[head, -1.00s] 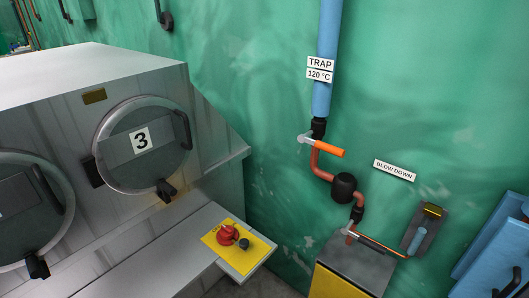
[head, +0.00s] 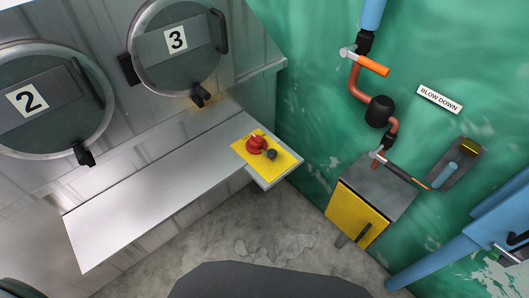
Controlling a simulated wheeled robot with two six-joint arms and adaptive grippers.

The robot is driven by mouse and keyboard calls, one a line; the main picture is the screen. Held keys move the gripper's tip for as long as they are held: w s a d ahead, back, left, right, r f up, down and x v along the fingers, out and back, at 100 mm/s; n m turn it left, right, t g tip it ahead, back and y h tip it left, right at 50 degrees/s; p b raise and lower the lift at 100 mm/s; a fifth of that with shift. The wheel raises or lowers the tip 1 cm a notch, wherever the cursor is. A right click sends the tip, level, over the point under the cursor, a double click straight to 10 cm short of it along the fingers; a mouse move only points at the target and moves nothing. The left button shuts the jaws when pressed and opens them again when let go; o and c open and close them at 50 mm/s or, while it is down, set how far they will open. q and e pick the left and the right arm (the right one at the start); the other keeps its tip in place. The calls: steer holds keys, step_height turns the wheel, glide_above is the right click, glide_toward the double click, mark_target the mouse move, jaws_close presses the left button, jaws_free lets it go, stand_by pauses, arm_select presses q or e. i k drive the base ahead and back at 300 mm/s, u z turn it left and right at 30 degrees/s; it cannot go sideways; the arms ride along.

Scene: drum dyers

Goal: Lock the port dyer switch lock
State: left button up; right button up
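A red rotary switch (head: 256,144) sits on a yellow plate (head: 284,163) at the right end of the metal ledge below the dyer doors. A small dark round knob (head: 271,155) is beside the red switch, at its lower right. The lettering on the plate is too small to read, and I cannot tell whether the lock is engaged. The dyer doors numbered 2 (head: 28,99) and 3 (head: 177,39) are above the ledge, both seemingly shut. Neither of my grippers is in view.
The bare ledge (head: 150,195) runs left from the switch. To the right are a copper pipe with an orange-handled valve (head: 371,65), a grey-topped box with a yellow front (head: 355,218), and blue pipework (head: 440,262). Concrete floor (head: 245,225) is open in front of the ledge.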

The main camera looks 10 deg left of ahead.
mark_target(272, 153)
steer(key=z, duration=1.2)
steer(key=k, duration=0.5)
steer(key=z, duration=0.15)
